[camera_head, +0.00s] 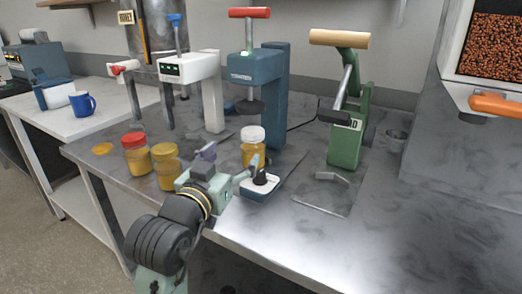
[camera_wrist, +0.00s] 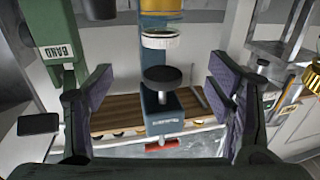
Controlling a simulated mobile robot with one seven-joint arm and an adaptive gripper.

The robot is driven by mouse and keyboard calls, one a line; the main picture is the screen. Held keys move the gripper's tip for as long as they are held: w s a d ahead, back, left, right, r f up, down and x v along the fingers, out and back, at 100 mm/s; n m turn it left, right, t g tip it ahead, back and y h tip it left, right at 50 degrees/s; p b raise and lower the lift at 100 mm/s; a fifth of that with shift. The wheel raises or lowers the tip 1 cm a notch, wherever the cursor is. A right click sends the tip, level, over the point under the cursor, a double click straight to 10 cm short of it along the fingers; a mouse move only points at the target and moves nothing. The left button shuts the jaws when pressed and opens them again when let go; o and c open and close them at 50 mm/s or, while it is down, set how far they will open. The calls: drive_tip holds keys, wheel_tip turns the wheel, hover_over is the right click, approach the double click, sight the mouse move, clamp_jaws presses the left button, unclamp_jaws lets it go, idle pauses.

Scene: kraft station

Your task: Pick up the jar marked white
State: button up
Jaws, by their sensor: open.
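The jar with the white lid (camera_head: 252,148) holds something yellow-orange and stands upright below the round black plate of the blue press. Its lower part is partly hidden by my gripper. In the wrist view, which looks upside down, the white-lidded jar (camera_wrist: 162,40) is at the top centre. My gripper (camera_head: 231,160) is open and empty, just in front of the jar in the head view. In the wrist view, my gripper's purple-padded fingers (camera_wrist: 160,78) are wide apart, with the jar beyond the gap between them. I see no contact with the jar.
A red-lidded jar (camera_head: 136,154) and a yellow-lidded jar (camera_head: 166,166) stand left of my gripper. The blue press (camera_head: 272,95) rises behind the white-lidded jar. A small blue-and-white device (camera_head: 272,187) lies in front. A green press (camera_head: 347,140) stands right. The front-right bench is clear.

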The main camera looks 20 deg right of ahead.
sight(249, 139)
drive_tip(key=shift+d+f, duration=0.1)
drive_tip(key=shift+d, duration=0.25)
drive_tip(key=p+x, duration=0.1)
drive_tip(key=x, duration=0.5)
drive_tip(key=shift+a+p, duration=0.15)
drive_tip(key=shift+p, duration=0.2)
drive_tip(key=shift+p+x, duration=0.8)
drive_tip(key=shift+x, duration=1.5)
drive_tip(key=shift+w+a+f, duration=0.1)
drive_tip(key=shift+a+f, duration=0.05)
drive_tip(key=shift+c, duration=0.5)
clamp_jaws()
